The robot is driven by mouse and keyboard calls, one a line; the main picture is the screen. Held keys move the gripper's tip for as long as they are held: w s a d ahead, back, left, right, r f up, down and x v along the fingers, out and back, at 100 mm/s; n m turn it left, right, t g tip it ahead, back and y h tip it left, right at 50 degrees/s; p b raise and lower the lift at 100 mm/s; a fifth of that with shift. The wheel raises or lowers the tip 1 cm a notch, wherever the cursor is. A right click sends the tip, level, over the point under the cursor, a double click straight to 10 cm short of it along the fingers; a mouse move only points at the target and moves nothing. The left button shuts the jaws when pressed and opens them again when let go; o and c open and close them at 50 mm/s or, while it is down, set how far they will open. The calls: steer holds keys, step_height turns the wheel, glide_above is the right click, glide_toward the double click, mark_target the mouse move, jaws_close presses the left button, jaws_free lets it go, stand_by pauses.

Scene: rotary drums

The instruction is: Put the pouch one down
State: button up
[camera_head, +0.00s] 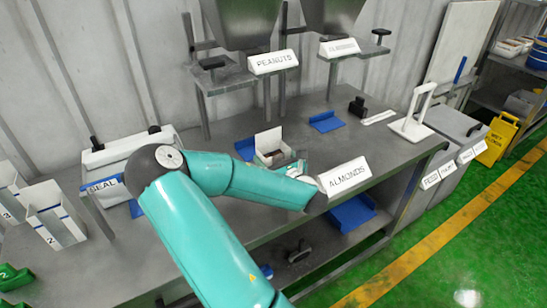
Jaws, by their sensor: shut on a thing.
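My gripper (295,168) shows only in part behind my teal forearm, low over the grey workbench, just left of the ALMONDS sign. It is shut on the pouch, but the fingertips and the pouch are too small and covered to make out clearly. A white open-topped container (267,139) with something brown at its front stands just left of my gripper. I cannot tell whether they touch. A blue tray (245,149) lies beside that container.
The grey workbench (215,136) carries a SEAL machine (105,187) at left, an ALMONDS sign (344,175) and another blue tray (326,121). Raised hoppers with a PEANUTS sign (273,62) stand behind. White labelled boxes (55,215) are at far left.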

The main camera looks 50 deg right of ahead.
steer(key=shift+f, duration=0.15)
steer(key=o, duration=1.7)
steer(key=shift+f, duration=0.1)
steer(key=shift+s, duration=0.1)
steer(key=v, duration=1.1)
steer(key=shift+s, duration=0.35)
steer(key=shift+a, duration=0.15)
